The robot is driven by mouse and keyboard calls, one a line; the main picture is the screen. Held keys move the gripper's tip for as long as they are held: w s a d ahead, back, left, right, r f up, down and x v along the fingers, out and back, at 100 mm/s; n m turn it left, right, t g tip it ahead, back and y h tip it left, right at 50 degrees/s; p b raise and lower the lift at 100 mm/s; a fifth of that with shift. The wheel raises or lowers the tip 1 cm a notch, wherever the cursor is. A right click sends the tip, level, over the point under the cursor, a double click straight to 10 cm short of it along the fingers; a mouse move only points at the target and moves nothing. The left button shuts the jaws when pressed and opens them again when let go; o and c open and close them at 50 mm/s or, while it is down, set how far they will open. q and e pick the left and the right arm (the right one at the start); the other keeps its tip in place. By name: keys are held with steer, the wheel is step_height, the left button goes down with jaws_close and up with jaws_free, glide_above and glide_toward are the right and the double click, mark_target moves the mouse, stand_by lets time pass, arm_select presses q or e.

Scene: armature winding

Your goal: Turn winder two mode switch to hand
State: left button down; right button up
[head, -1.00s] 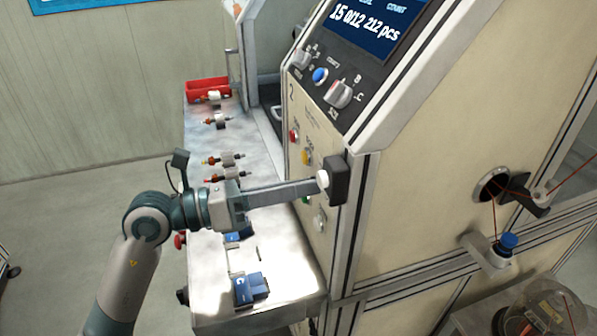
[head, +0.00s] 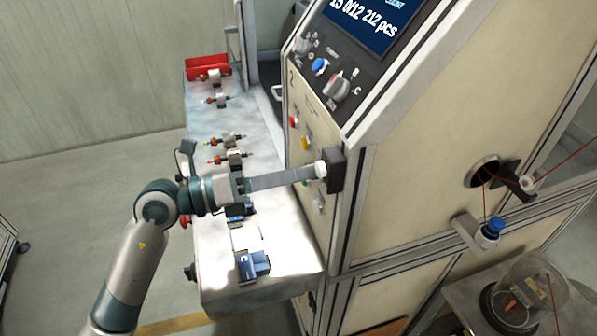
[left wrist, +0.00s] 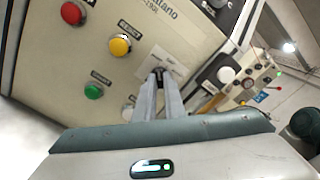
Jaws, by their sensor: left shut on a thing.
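The cream front panel (head: 303,102) of winder two, marked 2, stands right of the bench. My left gripper (left wrist: 158,74) reaches across this panel. Its two long fingers are shut at the panel face on a small dark part, which I take for the mode switch. The fingertips hide most of it, so its setting cannot be read. In the left wrist view, a yellow button (left wrist: 120,46), a red button (left wrist: 73,13), a green button (left wrist: 93,91) and a pale knob (left wrist: 128,113) lie left of the fingers. My right gripper is out of view.
A black box (head: 336,170) with a white round cap (head: 320,170) juts from the panel edge close by the fingers. An upper console (head: 330,75) has knobs and a blue button. The bench (head: 215,270) holds small wound parts, a red bin (head: 207,66) and blue blocks (head: 252,265).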

arm_select(q)
steer(key=c, duration=1.8)
jaws_free()
steer(key=shift+c, duration=0.2)
steer(key=b+v, duration=0.8)
steer(key=v, duration=0.9)
steer(key=shift+a, duration=0.2)
